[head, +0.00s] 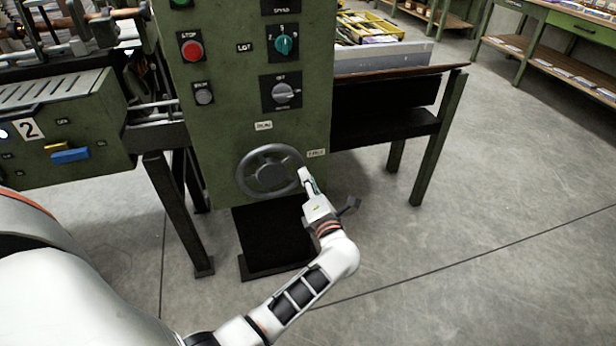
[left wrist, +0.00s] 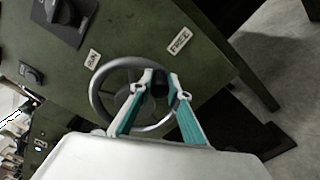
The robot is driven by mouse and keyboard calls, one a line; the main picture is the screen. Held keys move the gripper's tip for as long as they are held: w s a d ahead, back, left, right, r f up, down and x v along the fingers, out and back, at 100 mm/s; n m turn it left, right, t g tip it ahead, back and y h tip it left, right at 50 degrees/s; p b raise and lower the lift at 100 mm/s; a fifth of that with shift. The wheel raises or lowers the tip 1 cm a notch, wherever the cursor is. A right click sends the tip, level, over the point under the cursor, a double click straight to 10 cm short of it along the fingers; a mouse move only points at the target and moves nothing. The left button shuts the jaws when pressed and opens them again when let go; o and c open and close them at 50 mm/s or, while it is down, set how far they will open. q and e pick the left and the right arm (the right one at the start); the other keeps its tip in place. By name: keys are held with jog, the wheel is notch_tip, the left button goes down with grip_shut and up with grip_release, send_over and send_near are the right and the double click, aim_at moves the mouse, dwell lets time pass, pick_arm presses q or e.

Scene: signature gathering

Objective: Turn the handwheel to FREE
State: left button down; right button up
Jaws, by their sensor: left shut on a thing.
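The dark grey handwheel (head: 268,171) is on the lower front of the green machine panel. It also shows in the left wrist view (left wrist: 98,91). A FREE label (head: 316,153) is right of the wheel, and it reads clearly in the left wrist view (left wrist: 179,41). Another label (head: 263,126) is above the wheel; in the left wrist view (left wrist: 92,59) its text is hard to read. My left gripper (head: 303,173) is at the wheel's right side, its fingers shut on the dark handle knob (left wrist: 159,86). My right gripper is not in view.
Above the wheel are a grey selector knob (head: 283,93), a green dial (head: 285,44), a red stop button (head: 192,49) and a grey button (head: 204,94). A dark bench (head: 390,125) stands to the right. The floor (head: 480,200) at right is clear.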

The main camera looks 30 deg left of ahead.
pick_arm(q)
jog(key=shift+s+f+m, duration=0.15)
jog(key=shift+f+m, duration=0.15)
jog(key=shift+f, duration=0.2)
jog(key=c, duration=1.9)
grip_release()
jog(key=shift+r, duration=0.15)
jog(key=v, duration=0.7)
jog(key=shift+d, duration=0.2)
jog(key=shift+s, duration=0.15)
